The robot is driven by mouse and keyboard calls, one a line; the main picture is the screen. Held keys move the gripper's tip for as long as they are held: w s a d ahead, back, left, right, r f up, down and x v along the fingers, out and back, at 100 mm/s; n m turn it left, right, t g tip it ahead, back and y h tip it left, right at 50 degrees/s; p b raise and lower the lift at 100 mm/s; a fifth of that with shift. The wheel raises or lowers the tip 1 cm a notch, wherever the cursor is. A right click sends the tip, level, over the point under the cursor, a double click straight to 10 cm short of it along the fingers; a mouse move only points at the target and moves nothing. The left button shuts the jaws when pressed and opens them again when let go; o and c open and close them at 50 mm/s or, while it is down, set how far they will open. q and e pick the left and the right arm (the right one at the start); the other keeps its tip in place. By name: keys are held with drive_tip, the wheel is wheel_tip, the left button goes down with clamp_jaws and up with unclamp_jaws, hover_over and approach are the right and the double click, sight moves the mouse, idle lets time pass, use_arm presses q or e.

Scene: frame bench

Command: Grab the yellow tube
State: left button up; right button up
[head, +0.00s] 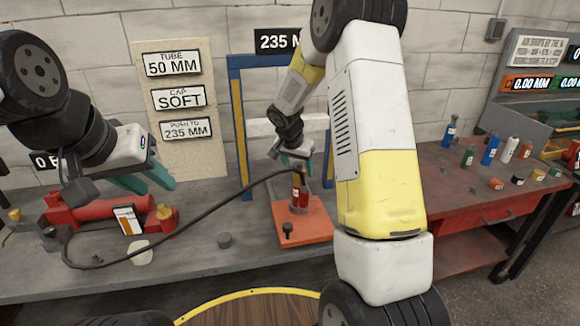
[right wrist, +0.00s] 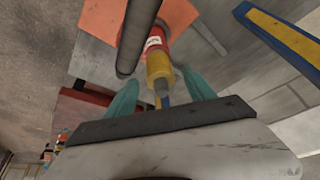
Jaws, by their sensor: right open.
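A yellow tube-like piece (right wrist: 159,66) shows in the right wrist view, in line with a red cylinder (right wrist: 153,40) that bears a white label. In the head view the red cylinder (head: 299,196) stands upright on an orange plate (head: 305,228) inside the blue frame. My right gripper (head: 296,160) is just above it. In the right wrist view its teal fingers (right wrist: 160,92) are open on either side of the yellow piece, with no clear contact. My left gripper (head: 155,186) is open and empty above the bench's left part.
A black hose (head: 190,222) loops across the bench and passes beside the labelled cylinder. A red cylinder-shaped device (head: 95,210) lies at left. Several small bottles stand on the red table (head: 450,205) at right.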

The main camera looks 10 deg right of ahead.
drive_tip(key=shift+x, duration=1.1)
clamp_jaws()
drive_tip(key=shift+r, duration=0.1)
